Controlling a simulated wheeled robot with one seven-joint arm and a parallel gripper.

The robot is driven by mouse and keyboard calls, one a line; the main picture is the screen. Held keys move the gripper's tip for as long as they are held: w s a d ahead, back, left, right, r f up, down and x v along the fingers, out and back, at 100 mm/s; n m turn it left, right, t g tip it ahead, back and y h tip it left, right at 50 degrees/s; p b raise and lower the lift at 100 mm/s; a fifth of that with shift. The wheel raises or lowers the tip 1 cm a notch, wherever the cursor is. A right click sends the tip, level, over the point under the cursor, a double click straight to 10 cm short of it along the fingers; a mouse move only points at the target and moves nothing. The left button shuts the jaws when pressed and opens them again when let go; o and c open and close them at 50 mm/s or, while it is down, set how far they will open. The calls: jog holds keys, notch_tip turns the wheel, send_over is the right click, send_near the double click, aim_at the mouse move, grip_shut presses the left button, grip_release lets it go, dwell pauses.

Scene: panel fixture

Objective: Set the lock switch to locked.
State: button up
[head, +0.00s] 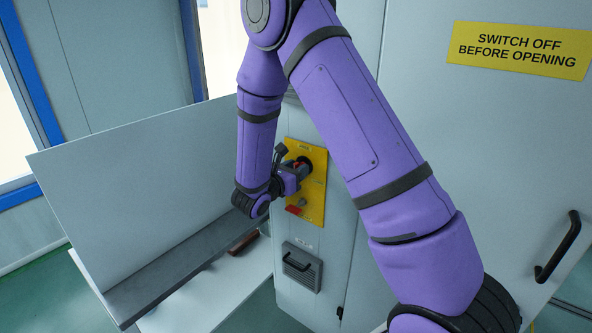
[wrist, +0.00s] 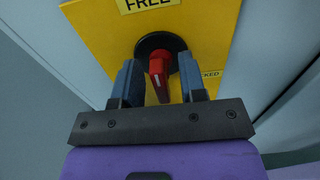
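The lock switch is a red knob (wrist: 160,66) on a black round base on a yellow plate (wrist: 95,38). In the wrist view a "FREE" label (wrist: 147,4) is above it, and a partly hidden label ending in "CKED" (wrist: 211,74) is to its right. The knob's red bar hangs downward in the picture, tilted slightly. My gripper (wrist: 160,72) is open, with one finger on each side of the knob; yellow shows between the bar and the fingers. In the head view my gripper (head: 299,168) is at the upper part of the yellow plate (head: 317,202) and mostly covers the knob.
A small red part (head: 294,210) sticks out low on the plate. Below is a vent with a black handle (head: 299,263). A grey tilted panel (head: 130,200) stands left of my wrist. A cabinet door with a black handle (head: 558,247) is at right.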

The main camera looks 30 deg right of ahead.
grip_shut()
jog(key=m, duration=0.4)
jog(key=shift+s+m, duration=0.1)
jog(key=shift+m, duration=0.2)
jog(key=m, duration=0.4)
jog(key=shift+s+f+m, duration=0.1)
jog(key=shift+m, duration=0.2)
jog(key=m, duration=0.4)
jog(key=shift+f, duration=0.1)
jog(key=shift+f+m, duration=0.1)
jog(key=shift+m, duration=2.2)
